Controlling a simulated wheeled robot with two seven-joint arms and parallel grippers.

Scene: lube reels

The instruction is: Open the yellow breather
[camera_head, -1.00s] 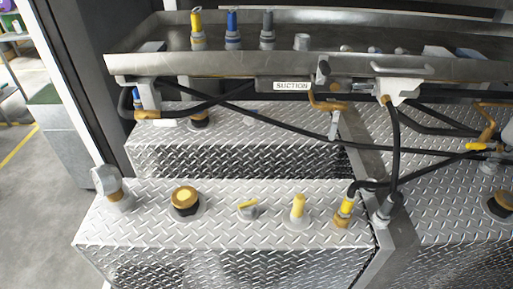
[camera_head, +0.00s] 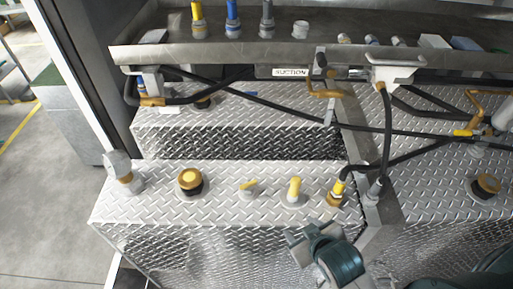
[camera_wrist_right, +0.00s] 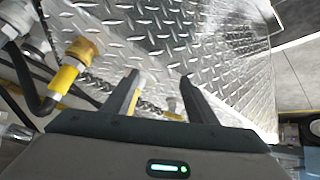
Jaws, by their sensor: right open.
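Several fittings stand on the near diamond-plate tank (camera_head: 215,212). I cannot tell for certain which is the breather. My right gripper (camera_head: 301,239) is in front of the tank's near top edge, below the yellow-topped fitting in the picture and apart from it. In the right wrist view its fingers (camera_wrist_right: 158,78) are open, with a yellow piece and a chain (camera_wrist_right: 150,106) showing between them. My left gripper is not in view.
The hose coupling shows left of the fingers in the right wrist view (camera_wrist_right: 68,75). Black hoses (camera_head: 386,135) hang from a steel tray (camera_head: 210,52) behind. A grey elbow fitting (camera_head: 121,169) stands at the tank's left end. A metal frame edge lies to the right.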

